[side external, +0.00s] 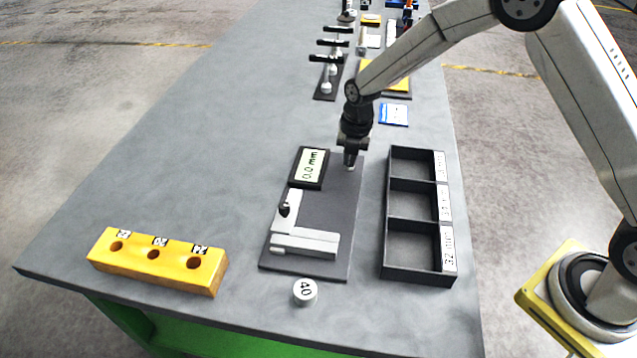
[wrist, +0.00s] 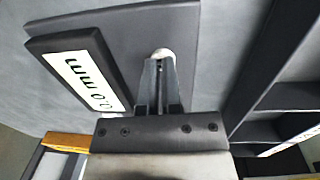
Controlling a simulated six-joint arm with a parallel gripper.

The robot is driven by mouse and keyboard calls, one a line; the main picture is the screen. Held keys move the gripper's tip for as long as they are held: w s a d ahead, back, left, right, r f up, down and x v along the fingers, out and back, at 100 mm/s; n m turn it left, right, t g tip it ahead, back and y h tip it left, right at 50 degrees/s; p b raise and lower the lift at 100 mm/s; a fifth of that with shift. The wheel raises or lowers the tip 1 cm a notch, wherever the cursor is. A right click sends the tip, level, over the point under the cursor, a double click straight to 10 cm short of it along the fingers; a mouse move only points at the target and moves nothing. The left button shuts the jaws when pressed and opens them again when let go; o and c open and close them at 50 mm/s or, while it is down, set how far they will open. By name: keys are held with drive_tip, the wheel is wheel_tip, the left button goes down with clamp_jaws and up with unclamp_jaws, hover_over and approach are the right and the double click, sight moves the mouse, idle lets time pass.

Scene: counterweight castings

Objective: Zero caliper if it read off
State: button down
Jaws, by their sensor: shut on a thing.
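The caliper (side external: 305,242) is a pale jawed tool lying on a dark base plate (side external: 328,205), with a black knob on its slide. Its display (side external: 311,167) at the plate's far end reads 0.0 mm; it also shows in the wrist view (wrist: 88,79). My gripper (side external: 350,163) points down at the plate's far right corner, right of the display. In the wrist view my gripper's fingers (wrist: 161,66) are close together on a small white round piece (wrist: 162,53). Most of that piece is hidden, and I cannot tell whether it is fixed to the plate.
A white cylinder marked 40 (side external: 305,291) stands in front of the plate. A yellow block with holes (side external: 157,262) is at the front left. A black tray with three labelled compartments (side external: 385,232) is close on the right. The left of the table is clear.

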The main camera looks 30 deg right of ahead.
drive_tip(key=shift+s+d+f, duration=0.1)
drive_tip(key=shift+s+f, duration=0.2)
drive_tip(key=shift+f, duration=0.1)
wheel_tip(320, 180, up, 15)
drive_tip(key=shift+d, duration=0.3)
drive_tip(key=shift+s+f, duration=0.1)
drive_tip(key=shift+f, duration=0.05)
idle(0.7)
drive_tip(key=shift+s+d+f+m+t+h, duration=0.1)
drive_tip(key=shift+s+d+f+m+t, duration=0.45)
drive_tip(key=shift+s+m, duration=3.5)
drive_tip(key=shift+s+d+f+m+t+h, duration=0.1)
drive_tip(key=shift+s+d+f+m, duration=0.85)
drive_tip(key=shift+s+m, duration=3.1)
drive_tip(key=shift+s+d+f+m+t+h, duration=0.2)
drive_tip(key=shift+s+d+f+m, duration=0.5)
drive_tip(key=shift+s+m, duration=3.35)
drive_tip(key=w+m, duration=0.2)
drive_tip(key=shift+w+a+f+m, duration=0.2)
drive_tip(key=shift+w+m, duration=0.15)
